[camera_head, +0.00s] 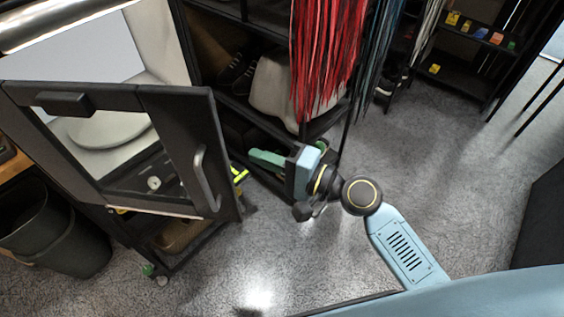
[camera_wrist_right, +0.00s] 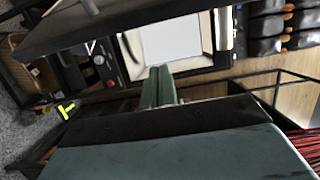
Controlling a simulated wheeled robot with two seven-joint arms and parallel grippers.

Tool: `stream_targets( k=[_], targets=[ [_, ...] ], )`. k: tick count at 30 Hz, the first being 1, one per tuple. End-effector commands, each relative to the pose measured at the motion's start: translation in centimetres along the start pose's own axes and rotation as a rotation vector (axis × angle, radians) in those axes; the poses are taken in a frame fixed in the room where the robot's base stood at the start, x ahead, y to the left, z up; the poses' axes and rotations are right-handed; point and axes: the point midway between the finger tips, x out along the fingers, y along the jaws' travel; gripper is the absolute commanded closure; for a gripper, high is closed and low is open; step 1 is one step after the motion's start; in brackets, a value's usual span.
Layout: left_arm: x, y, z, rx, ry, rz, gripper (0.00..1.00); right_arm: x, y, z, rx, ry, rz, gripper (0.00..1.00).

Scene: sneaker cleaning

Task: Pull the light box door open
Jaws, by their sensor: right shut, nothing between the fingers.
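The light box door (camera_head: 175,135) is a dark frame with a clear pane, standing swung out from the box. Its grey curved handle (camera_head: 205,180) is near the door's right edge. A white round turntable (camera_head: 110,128) shows through the pane. My right gripper (camera_head: 262,158) has green fingers, closed together and empty, to the right of the door and apart from the handle. In the right wrist view the fingers (camera_wrist_right: 158,86) point toward the bright box opening (camera_wrist_right: 172,42), and the dark door (camera_wrist_right: 120,24) crosses the upper left. My left gripper is not in view.
A shelf rack (camera_head: 240,105) with shoes stands behind my right gripper, with red laces (camera_head: 325,50) hanging at its front. A dark bin (camera_head: 65,240) stands at lower left. A small shelf (camera_head: 470,50) is at the far right. The grey floor (camera_head: 460,160) at right is clear.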

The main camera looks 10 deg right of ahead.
Motion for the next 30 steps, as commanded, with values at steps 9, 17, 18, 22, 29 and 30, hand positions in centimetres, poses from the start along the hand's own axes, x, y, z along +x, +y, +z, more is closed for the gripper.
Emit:
stream_targets(
  k=[9, 17, 18, 22, 29, 30],
  targets=[
    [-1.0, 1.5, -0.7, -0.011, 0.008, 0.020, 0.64, 2.6, 0.0, 2.4, 0.003, 0.000, 0.002, 1.00],
    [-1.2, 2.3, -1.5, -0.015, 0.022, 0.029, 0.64, 2.1, 0.1, 3.8, 0.000, 0.001, 0.002, 1.00],
    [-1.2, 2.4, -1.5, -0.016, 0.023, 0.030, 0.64, 2.1, 0.1, 3.8, 0.000, 0.001, 0.002, 1.00],
    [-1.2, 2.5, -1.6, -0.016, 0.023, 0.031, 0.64, 2.0, 0.1, 3.8, 0.000, 0.001, 0.002, 1.00],
    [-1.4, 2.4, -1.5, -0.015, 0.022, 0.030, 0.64, 2.6, 0.1, 4.3, 0.003, 0.005, 0.003, 1.00],
    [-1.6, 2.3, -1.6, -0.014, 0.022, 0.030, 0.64, 3.1, 0.1, 4.8, 0.005, 0.007, 0.003, 1.00]
  ],
)
